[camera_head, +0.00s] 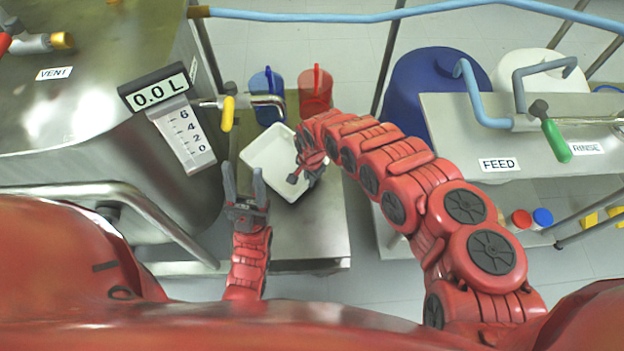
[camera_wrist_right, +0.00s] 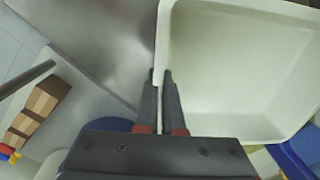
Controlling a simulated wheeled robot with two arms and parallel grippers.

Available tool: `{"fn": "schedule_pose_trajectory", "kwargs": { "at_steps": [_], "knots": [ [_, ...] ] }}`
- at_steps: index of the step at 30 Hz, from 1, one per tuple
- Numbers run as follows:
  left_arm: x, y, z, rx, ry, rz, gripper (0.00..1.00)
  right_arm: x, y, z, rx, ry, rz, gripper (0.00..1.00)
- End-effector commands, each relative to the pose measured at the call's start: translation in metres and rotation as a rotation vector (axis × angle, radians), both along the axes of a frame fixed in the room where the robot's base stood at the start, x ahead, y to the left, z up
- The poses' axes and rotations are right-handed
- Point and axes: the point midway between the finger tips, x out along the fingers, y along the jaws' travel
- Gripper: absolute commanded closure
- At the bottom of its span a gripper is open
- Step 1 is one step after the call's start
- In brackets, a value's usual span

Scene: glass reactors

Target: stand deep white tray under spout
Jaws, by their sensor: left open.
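The deep white tray (camera_head: 262,156) is at the metal bench, turned at an angle, in front of the two jugs. The spout (camera_head: 268,101) with its yellow handle (camera_head: 228,114) comes out of the steel vessel just behind the tray's far edge. My right gripper (camera_head: 305,177) is at the tray's right side. In the right wrist view, its fingers (camera_wrist_right: 160,88) are close together on both sides of the tray wall (camera_wrist_right: 163,45). The tray's inside looks empty. I cannot tell whether its base touches the bench. My left gripper (camera_head: 245,180) is open and empty, left of the tray.
A blue jug (camera_head: 266,92) and a red jug (camera_head: 316,92) stand behind the tray. The steel vessel (camera_head: 110,120), with a 0.0 L display (camera_head: 158,91), fills the left. A FEED shelf (camera_head: 460,140) and blue drum (camera_head: 410,85) are right. Bare bench (camera_head: 315,235) lies in front.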

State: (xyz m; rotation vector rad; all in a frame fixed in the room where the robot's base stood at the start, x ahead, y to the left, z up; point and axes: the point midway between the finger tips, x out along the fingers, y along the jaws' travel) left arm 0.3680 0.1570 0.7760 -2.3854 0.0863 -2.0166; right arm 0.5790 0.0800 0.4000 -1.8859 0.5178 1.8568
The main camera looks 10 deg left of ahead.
Motion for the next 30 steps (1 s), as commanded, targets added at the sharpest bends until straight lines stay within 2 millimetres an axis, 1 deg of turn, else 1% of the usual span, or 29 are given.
{"fn": "schedule_pose_trajectory", "kwargs": {
  "at_steps": [1, 3, 9, 13, 15, 18, 19, 26, 30],
  "knots": [
    [0.000, 0.000, -0.007, 0.000, 0.000, 0.000, 0.50, 0.005, -0.001, -0.005, 0.002, 0.001, -0.003, 1.00],
    [0.000, 0.000, -0.012, 0.000, 0.000, 0.000, 0.50, 0.014, 0.000, -0.006, 0.004, -0.003, -0.002, 1.00],
    [0.000, 0.000, -0.017, 0.000, 0.000, 0.000, 0.50, 0.026, -0.002, -0.003, 0.002, -0.002, 0.000, 1.00],
    [0.000, 0.000, -0.020, 0.000, 0.000, 0.000, 0.50, 0.029, -0.005, -0.005, -0.001, 0.002, -0.002, 1.00],
    [0.000, 0.000, -0.030, 0.000, 0.000, 0.000, 0.50, 0.027, -0.004, -0.021, -0.001, 0.004, -0.001, 1.00],
    [0.000, 0.000, -0.043, 0.000, 0.000, 0.000, 0.50, 0.028, -0.003, -0.038, 0.000, 0.000, 0.001, 1.00],
    [0.000, 0.000, -0.044, 0.000, 0.000, 0.000, 0.50, 0.028, -0.003, -0.040, 0.000, 0.000, 0.000, 1.00],
    [0.000, 0.000, -0.041, 0.000, 0.000, 0.000, 0.50, 0.029, -0.004, -0.038, -0.001, 0.001, 0.000, 1.00],
    [0.000, 0.000, -0.045, 0.000, 0.000, 0.000, 0.50, 0.028, -0.004, -0.042, -0.001, 0.001, 0.000, 1.00]
  ]
}}
